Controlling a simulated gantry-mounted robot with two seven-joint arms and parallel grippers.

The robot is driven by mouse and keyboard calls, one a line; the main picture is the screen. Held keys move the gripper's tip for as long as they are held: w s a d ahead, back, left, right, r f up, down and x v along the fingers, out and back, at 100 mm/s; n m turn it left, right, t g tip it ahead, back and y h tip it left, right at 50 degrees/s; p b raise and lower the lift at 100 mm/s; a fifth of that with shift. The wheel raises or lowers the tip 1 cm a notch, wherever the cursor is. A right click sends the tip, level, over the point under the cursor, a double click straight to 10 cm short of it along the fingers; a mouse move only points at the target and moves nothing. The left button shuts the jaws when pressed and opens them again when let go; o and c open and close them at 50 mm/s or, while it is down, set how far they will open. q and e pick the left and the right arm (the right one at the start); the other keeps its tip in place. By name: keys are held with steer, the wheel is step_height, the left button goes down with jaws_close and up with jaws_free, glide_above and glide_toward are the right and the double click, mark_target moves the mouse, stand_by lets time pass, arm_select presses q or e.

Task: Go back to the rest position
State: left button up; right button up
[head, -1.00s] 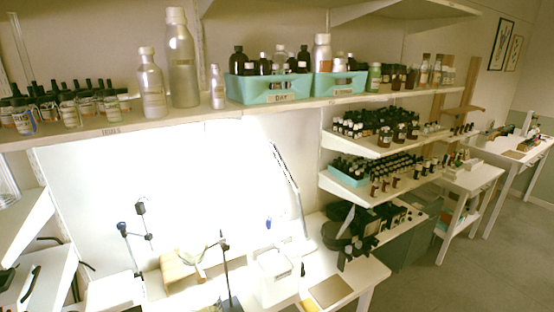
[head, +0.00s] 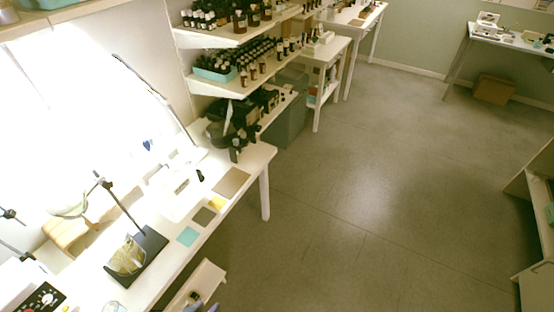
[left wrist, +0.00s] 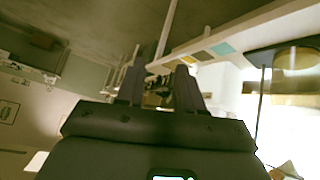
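My left gripper (left wrist: 158,82) shows in the left wrist view. Its two dark fingers stand apart, with a gap between them. I see nothing held in the gap; only blurred, distant room things show behind it. The fingers are clear of the white workbench, whose edge runs across the upper right of that view. In the head view I cannot make out the left gripper with certainty; small dark and bluish shapes at the bottom edge are too cut off to tell. My right gripper is in neither view.
The white workbench (head: 232,165) runs along the left, with a lamp stand base (head: 137,258), a teal mat (head: 187,236) and a wooden stand (head: 70,236). Bottle shelves (head: 235,88) rise behind. Open grey floor (head: 350,190) lies to the right. A cardboard box (head: 494,89) sits far right.

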arm_select(q)
steer(key=s+a+f+m+g+y, duration=0.1)
steer(key=s+a+m+g, duration=0.1)
steer(key=s+a+g, duration=0.3)
steer(key=w+d+p+v, duration=0.1)
steer(key=p+v, duration=0.8)
steer(key=p, duration=0.1)
steer(key=w+d+r+p+v, duration=0.1)
steer(key=w+d+p+v, duration=0.1)
steer(key=p+v, duration=0.7)
steer(key=shift+r+p, duration=0.35)
steer(key=shift+r, duration=0.15)
